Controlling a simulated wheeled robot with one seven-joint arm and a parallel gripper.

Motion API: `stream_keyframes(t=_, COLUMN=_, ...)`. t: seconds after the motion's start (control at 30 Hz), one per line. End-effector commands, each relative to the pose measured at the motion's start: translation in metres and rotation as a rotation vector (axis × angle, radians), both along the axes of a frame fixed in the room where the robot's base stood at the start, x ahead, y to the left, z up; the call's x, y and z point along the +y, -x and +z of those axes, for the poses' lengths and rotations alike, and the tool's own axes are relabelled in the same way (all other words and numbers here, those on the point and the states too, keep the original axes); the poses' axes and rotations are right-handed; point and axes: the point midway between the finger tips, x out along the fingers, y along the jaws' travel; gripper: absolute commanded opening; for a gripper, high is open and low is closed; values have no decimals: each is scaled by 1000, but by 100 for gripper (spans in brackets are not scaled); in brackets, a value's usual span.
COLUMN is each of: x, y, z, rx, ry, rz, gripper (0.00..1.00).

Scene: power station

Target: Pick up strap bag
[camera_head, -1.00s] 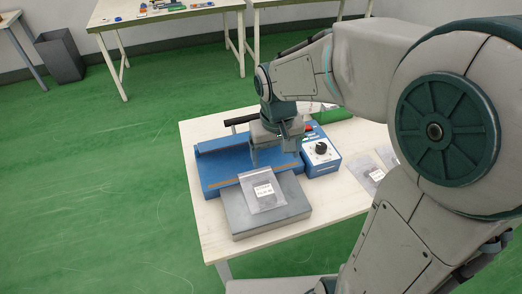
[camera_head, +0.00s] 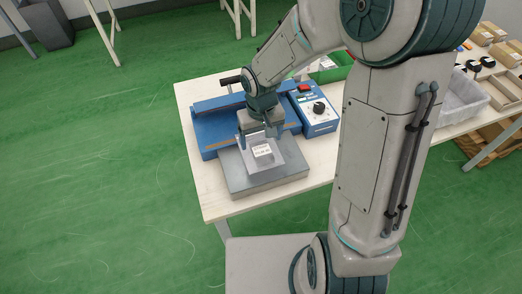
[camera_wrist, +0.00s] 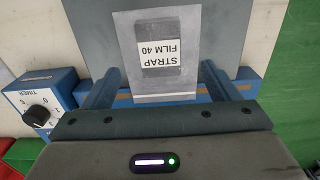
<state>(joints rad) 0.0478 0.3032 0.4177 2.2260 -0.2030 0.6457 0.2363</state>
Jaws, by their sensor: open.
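The strap bag (camera_head: 261,154) is a clear flat bag with a dark content and a white label. It lies on the grey plate (camera_head: 235,182) in front of the blue sealer (camera_head: 222,130). In the wrist view the bag (camera_wrist: 157,82) shows its label, "STRAP FILM 40", upside down. My gripper (camera_head: 258,145) is open above the bag's sealer-side end. In the wrist view its two fingers (camera_wrist: 157,80) stand on either side of the bag, apart from it. The height between fingertips and bag is hard to tell.
The sealer's control box (camera_head: 312,112) with a dial stands right of my gripper. A green bin (camera_head: 335,72) is behind it. A clear tub (camera_head: 462,98) and a wooden tray (camera_head: 505,90) are on the right. The pale table's (camera_head: 205,190) front left is clear.

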Motion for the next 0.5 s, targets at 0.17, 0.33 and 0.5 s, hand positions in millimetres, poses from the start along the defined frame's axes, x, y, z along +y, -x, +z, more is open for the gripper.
stream_keyframes(t=0.17, x=0, y=2, z=-26, rx=6, ry=1, rz=2, gripper=82)
stream_keyframes(t=0.33, x=0, y=2, z=-41, rx=3, ry=1, rz=1, gripper=82)
stream_keyframes(t=0.5, x=0, y=1, z=-42, rx=1, ry=0, rz=0, gripper=82)
